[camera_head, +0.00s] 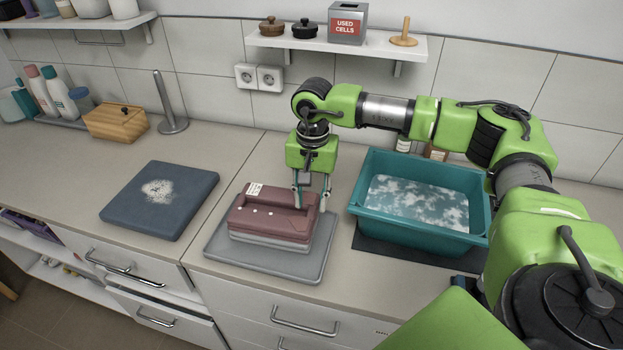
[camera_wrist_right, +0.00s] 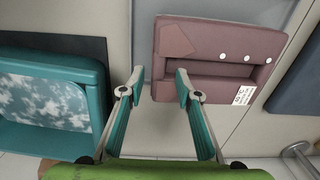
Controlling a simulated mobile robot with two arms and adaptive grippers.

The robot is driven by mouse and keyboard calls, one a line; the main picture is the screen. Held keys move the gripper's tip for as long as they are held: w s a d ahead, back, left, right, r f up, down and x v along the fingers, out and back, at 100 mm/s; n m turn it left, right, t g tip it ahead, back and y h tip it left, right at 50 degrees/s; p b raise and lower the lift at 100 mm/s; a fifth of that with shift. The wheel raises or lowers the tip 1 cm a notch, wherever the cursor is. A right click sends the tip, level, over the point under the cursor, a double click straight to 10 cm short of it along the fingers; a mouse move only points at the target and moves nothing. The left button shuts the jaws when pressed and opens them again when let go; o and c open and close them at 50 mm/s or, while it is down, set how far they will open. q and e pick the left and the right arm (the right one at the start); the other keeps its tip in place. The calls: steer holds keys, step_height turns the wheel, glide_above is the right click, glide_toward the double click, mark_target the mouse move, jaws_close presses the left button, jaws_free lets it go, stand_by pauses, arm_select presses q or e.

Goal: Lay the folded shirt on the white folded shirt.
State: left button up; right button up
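A mauve folded shirt (camera_head: 268,218) with white buttons and a white label lies flat on a pale grey-white folded layer (camera_head: 262,241), which shows only as a thin edge below it. Both are on a grey tray (camera_head: 313,268) on the counter. The mauve shirt also shows in the right wrist view (camera_wrist_right: 210,55). My right gripper (camera_head: 312,196) points down at the shirt's right end. Its fingers stand apart in the wrist view (camera_wrist_right: 161,82), with the shirt's edge showing between and beyond them; no grip on it is visible. My left gripper is not in view.
A teal basin (camera_head: 370,222) of foamy water stands right of the tray on a dark mat. A dark blue pad (camera_head: 135,208) with a white patch lies left. A wooden box (camera_head: 116,124) and metal stand (camera_head: 172,125) are behind. A shelf (camera_head: 385,46) hangs above.

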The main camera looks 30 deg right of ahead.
step_height(320, 180, up, 10)
steer(key=b, duration=0.2)
steer(key=shift+b, duration=0.4)
steer(key=shift+s, duration=0.15)
